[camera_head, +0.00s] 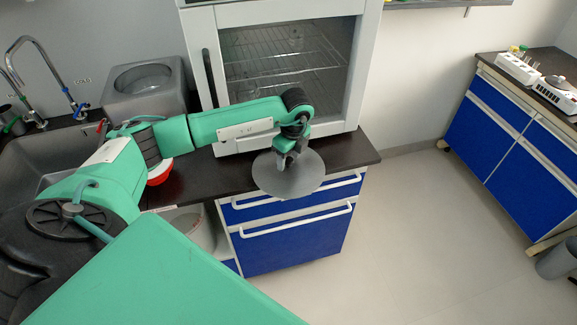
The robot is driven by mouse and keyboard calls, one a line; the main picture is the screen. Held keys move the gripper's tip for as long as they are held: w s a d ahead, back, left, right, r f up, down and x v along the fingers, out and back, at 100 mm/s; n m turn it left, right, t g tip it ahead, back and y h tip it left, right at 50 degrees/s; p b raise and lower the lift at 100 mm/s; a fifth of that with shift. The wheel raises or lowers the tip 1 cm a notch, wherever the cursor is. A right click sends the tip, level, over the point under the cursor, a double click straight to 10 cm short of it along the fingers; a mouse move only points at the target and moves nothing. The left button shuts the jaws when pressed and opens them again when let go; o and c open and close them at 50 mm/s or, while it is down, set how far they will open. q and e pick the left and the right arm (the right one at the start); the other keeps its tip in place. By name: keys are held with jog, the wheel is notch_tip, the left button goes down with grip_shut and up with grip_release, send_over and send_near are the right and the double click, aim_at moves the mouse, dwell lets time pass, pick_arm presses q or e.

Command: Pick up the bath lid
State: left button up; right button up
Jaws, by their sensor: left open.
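The bath lid (294,182) is a flat grey disc at the front edge of the dark counter, below the oven. Its near part overlaps the blue drawer front in the picture. My left gripper (284,160) points down over the middle of the lid and is open. Its fingertips are at the lid's centre, and I cannot tell whether they touch a knob there. The metal bath (145,92) stands at the back left of the counter, with its round top opening uncovered. My right gripper is not in view.
A white oven (372,60) with racks stands right behind the gripper. A sink with a tap (32,68) is at the left. A red and white bowl (160,174) sits partly behind my arm. Another blue cabinet (520,150) is at the right, with clear floor between.

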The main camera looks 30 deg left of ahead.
pick_arm(q)
grip_shut()
dwell(0.5)
